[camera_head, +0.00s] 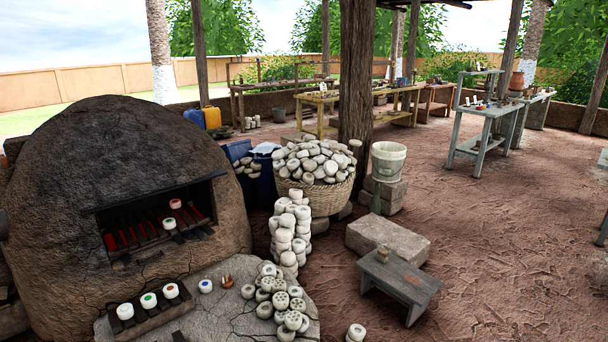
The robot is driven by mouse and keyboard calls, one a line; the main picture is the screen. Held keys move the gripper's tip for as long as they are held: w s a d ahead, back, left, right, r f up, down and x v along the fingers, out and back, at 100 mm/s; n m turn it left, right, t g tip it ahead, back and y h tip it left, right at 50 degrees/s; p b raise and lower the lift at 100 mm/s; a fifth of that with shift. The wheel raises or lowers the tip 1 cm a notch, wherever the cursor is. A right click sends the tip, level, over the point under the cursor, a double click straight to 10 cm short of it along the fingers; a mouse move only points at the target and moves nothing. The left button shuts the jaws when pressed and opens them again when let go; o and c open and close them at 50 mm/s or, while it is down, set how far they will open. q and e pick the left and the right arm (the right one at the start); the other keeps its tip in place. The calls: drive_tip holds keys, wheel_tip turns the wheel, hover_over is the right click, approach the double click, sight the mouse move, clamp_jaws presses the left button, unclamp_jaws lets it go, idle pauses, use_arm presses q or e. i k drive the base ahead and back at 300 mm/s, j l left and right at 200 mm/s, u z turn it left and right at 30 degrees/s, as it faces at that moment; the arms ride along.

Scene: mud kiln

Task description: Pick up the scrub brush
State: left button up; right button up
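I cannot make out the scrub brush for certain. Small items also lie on the far work tables, too small to identify. Neither of my grippers is in view.
A domed mud kiln (110,180) fills the left, with a stone slab (232,318) before it. Stacked pale pots, a basket (322,198) of stones, a bucket (388,161) and a stone block (387,240) stand near a wooden post (356,80). Open dirt floor lies right.

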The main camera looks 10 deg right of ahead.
sight(382, 255)
drive_tip(key=i+l+z, duration=0.1)
drive_tip(key=i+z, duration=0.7)
drive_tip(key=i+j+z, duration=0.25)
drive_tip(key=i+z, duration=0.15)
drive_tip(key=i+l+z, duration=0.1)
drive_tip(key=i, duration=0.45)
drive_tip(key=i+l, duration=0.25)
drive_tip(key=i, duration=0.35)
drive_tip(key=l+z, duration=0.05)
